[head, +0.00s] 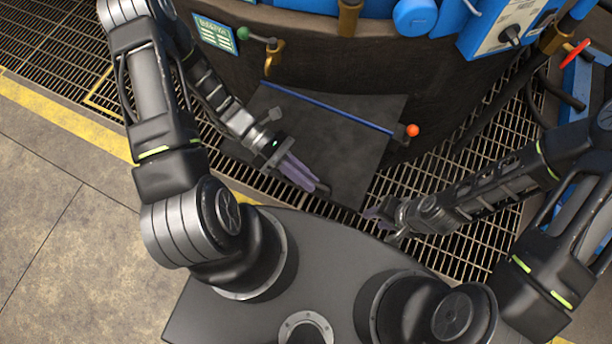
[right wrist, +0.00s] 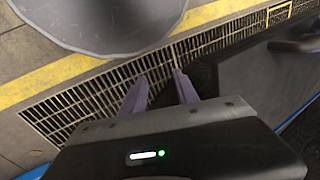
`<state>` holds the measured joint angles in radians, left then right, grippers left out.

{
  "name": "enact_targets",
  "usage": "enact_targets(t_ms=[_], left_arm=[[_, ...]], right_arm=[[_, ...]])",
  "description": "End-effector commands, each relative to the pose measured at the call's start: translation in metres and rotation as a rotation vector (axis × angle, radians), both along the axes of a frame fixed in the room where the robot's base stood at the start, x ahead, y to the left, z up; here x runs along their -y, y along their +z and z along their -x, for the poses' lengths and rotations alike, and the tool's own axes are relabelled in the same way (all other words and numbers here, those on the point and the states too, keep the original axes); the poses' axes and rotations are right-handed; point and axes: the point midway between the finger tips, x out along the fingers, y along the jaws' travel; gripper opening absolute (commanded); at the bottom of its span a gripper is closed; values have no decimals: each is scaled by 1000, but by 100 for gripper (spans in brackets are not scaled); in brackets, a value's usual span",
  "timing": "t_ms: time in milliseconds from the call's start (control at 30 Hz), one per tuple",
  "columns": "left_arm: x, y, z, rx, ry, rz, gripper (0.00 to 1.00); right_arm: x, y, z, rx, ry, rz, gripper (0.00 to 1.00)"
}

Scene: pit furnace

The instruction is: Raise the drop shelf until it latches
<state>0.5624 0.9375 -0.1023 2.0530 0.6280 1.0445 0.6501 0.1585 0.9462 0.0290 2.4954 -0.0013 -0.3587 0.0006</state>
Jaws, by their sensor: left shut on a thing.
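The drop shelf (head: 345,140) is a dark grey flat panel on the front of the round furnace wall, with a blue rod (head: 330,108) along its furnace side and an orange ball (head: 412,130) at the rod's right end. Its broad face shows from above; I cannot tell its exact tilt. My left gripper (head: 318,186) is shut on the shelf near its front edge; the fingers hide the grip itself. My right gripper (head: 376,213) is open and empty, apart from the shelf's front right corner. In the right wrist view its two fingers (right wrist: 160,88) stand apart over the grating.
The dark furnace wall (head: 440,75) stands behind the shelf, with a brass handle (head: 274,58) and a blue control box (head: 510,28) on it. Floor grating (head: 470,215) surrounds it. A red valve handle (head: 574,52) is at the far right. Open concrete floor (head: 50,200) lies left.

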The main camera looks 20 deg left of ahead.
Motion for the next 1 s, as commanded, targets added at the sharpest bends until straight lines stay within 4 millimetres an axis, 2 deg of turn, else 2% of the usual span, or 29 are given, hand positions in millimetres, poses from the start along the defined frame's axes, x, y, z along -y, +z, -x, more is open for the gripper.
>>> enact_targets(t_ms=[67,100,200,567,1000], left_arm=[[1,4,-1,0,3,9,0],[1,4,-2,0,3,9,14],[1,4,-1,0,2,8,20],[-6,4,-3,2,3,3,20],[-64,26,-18,1,4,5,20]], right_arm=[[0,1,0,0,0,0,36],[0,1,0,0,0,0,36],[0,1,0,0,0,0,36],[0,0,0,0,0,0,36],[0,-7,0,0,1,0,36]])
